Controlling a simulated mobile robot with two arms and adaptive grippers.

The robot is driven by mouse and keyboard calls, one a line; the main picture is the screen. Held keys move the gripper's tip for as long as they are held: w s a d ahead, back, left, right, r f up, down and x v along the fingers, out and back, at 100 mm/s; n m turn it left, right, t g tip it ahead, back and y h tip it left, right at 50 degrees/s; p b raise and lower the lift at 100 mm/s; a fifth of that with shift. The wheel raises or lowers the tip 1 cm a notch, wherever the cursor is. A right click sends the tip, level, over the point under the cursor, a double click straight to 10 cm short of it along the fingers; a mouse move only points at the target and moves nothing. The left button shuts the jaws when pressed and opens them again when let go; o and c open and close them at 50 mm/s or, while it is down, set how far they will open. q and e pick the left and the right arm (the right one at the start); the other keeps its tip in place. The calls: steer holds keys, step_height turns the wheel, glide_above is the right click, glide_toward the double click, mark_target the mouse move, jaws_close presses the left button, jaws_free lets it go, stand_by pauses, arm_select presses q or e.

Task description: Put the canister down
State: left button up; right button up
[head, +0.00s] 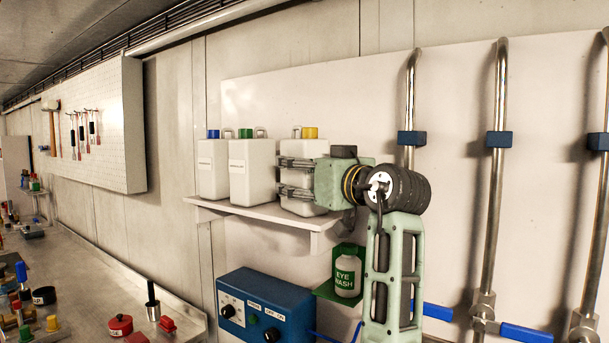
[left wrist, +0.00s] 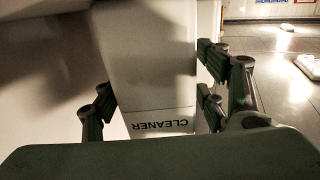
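A white canister with a yellow cap (head: 310,133) is at the right end of the wall shelf (head: 262,211), its base at or just over the shelf top; I cannot tell if a small gap is left. It looks upright. My left gripper (head: 297,177) reaches it from the right, with fingers across its body. In the left wrist view the canister (left wrist: 155,75) shows its label "CLEANER" upside down. My right gripper is not in view.
Canisters with a green cap (head: 252,170) and a blue cap (head: 213,168) stand to the left on the shelf. An eye wash bottle (head: 346,274) and a blue control box (head: 265,306) are below. Vertical pipes (head: 498,120) with blue handles stand at right.

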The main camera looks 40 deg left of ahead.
arm_select(q)
steer(key=shift+d, duration=0.3)
steer(key=b+v, duration=0.3)
steer(key=v, duration=0.8)
steer(key=shift+d+b, duration=0.15)
steer(key=shift+b, duration=0.2)
steer(key=shift+s+r, duration=0.1)
steer(key=shift+s, duration=0.05)
